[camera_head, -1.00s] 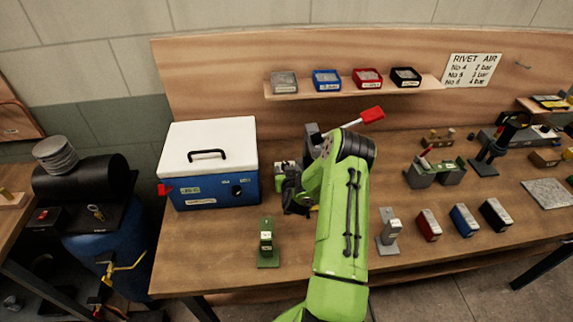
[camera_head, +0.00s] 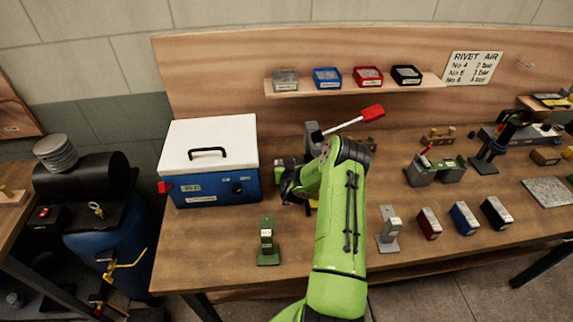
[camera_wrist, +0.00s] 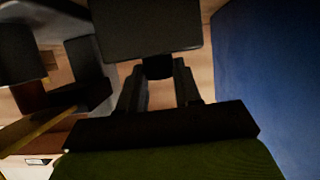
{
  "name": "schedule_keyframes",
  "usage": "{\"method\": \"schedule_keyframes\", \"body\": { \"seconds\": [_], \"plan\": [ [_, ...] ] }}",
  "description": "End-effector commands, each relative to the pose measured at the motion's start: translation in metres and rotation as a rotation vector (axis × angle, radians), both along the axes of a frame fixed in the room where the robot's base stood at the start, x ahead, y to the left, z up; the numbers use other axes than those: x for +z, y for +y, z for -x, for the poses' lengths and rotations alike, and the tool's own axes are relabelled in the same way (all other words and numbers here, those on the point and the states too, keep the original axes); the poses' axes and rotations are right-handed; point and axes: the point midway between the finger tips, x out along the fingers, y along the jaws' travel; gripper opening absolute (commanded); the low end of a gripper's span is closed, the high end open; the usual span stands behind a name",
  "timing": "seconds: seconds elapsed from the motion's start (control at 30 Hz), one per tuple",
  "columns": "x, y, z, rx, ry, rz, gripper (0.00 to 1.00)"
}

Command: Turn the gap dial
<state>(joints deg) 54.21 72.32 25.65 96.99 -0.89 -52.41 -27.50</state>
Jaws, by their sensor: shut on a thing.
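A grey tool with a long lever and red handle (camera_head: 372,113) stands on the bench, mostly hidden behind my green arm. My gripper (camera_head: 287,187) is low between this tool and the blue box, partly hidden in the head view. In the wrist view my gripper (camera_wrist: 158,82) has its two fingers on either side of a small dark knob (camera_wrist: 158,67), which looks like the gap dial. The fingers are shut on it. A dark block (camera_wrist: 150,27) is just beyond the knob. No dial marking is readable.
The blue box with white lid (camera_head: 210,140) stands close left of my gripper; a blue wall (camera_wrist: 270,80) fills the wrist view's right side. A green stand (camera_head: 267,240) is at the front. Several small blocks and tools occupy the bench right of my arm.

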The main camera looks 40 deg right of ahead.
Motion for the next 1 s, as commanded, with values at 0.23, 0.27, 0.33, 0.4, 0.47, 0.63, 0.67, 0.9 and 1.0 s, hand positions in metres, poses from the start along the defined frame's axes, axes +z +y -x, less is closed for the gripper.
{"method": "schedule_keyframes", "body": {
  "seconds": [0.23, 0.27, 0.33, 0.4, 0.47, 0.63, 0.67, 0.9, 1.0],
  "plan": [
    [0.0052, 0.0035, -0.003, -0.092, 0.006, -0.007, 0.03],
    [0.0056, 0.0036, -0.0028, -0.112, 0.005, -0.006, 0.03],
    [0.0065, 0.0048, -0.004, -0.159, 0.002, -0.007, 0.03],
    [0.0062, 0.0054, -0.0047, -0.209, 0.001, -0.006, 0.03],
    [0.0054, 0.0058, -0.0053, -0.251, -0.001, -0.008, 0.03],
    [0.0018, 0.0056, -0.0066, -0.348, -0.005, -0.005, 0.03],
    [0.0015, 0.0054, -0.0065, -0.359, -0.005, -0.003, 0.03],
    [0.0018, 0.0044, -0.0055, -0.394, -0.007, -0.001, 0.03],
    [0.0019, 0.0043, -0.0055, -0.392, -0.007, 0.0, 0.03]
  ]
}}
